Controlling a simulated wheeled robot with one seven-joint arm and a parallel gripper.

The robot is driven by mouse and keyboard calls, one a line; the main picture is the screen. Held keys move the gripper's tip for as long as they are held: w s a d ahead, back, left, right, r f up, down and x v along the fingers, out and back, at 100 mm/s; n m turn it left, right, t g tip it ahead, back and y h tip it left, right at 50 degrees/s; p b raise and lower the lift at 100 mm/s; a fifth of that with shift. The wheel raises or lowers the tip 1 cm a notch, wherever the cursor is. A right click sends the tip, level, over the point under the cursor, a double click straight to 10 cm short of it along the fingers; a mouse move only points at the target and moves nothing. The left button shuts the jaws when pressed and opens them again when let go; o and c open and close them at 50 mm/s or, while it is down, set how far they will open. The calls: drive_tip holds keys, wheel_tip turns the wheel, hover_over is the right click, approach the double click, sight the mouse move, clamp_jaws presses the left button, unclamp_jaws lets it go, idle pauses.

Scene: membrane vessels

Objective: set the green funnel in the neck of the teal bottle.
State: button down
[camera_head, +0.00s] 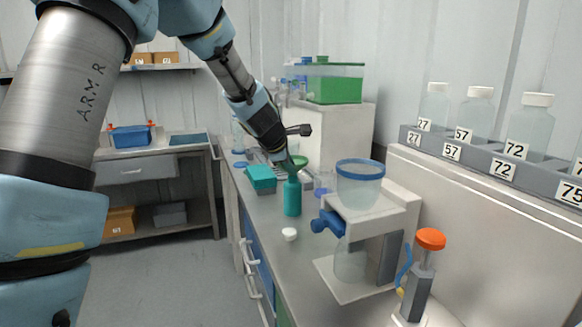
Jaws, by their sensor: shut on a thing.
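The teal bottle (292,197) stands upright on the grey counter, near its middle. The green funnel (297,161) shows as a green rim just above the bottle's top. My gripper (291,171) reaches down from the upper left and is shut on the funnel, right over the bottle. The gripper's tip and the bottle's neck overlap in the picture. I cannot tell whether the funnel's stem is inside the neck or apart from it.
A teal box (261,178) sits left of the bottle. A white cap (289,234) lies in front. To the right stands a white stand with a blue-rimmed vessel (360,185) and a blue valve (328,222). An orange-topped device (430,240) is nearer. Counter space before the bottle is fairly clear.

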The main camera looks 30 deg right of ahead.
drive_tip(key=shift+f, duration=0.15)
drive_tip(key=c, duration=0.9)
unclamp_jaws()
drive_tip(key=v, duration=1)
drive_tip(key=shift+s+a+r, duration=0.2)
drive_tip(key=shift+s+r, duration=0.05)
